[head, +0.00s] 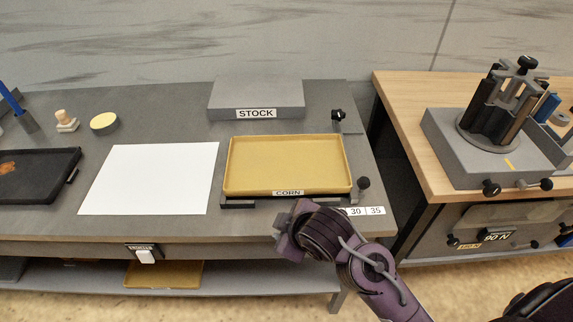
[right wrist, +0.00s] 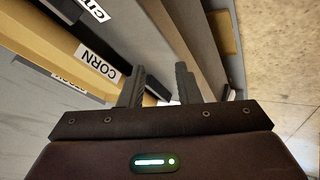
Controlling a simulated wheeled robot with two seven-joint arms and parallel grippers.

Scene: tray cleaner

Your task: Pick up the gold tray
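The gold tray (head: 285,163), with a "CORN" label on its front, lies on a dark holder at the right of the grey table. Its labelled front also shows in the right wrist view (right wrist: 70,45). My right gripper (head: 287,225) is at the table's front edge, just below the tray's front right in the head view. The right gripper appears apart from the tray. My left gripper is not in view.
A grey "STOCK" block (head: 256,98) stands behind the tray. Black knobs (head: 363,183) sit to its right. A white sheet (head: 150,178) and a black tray (head: 38,174) lie to the left. Another gold tray (head: 163,274) is on the lower shelf. A wooden bench (head: 420,130) holds a clamp device.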

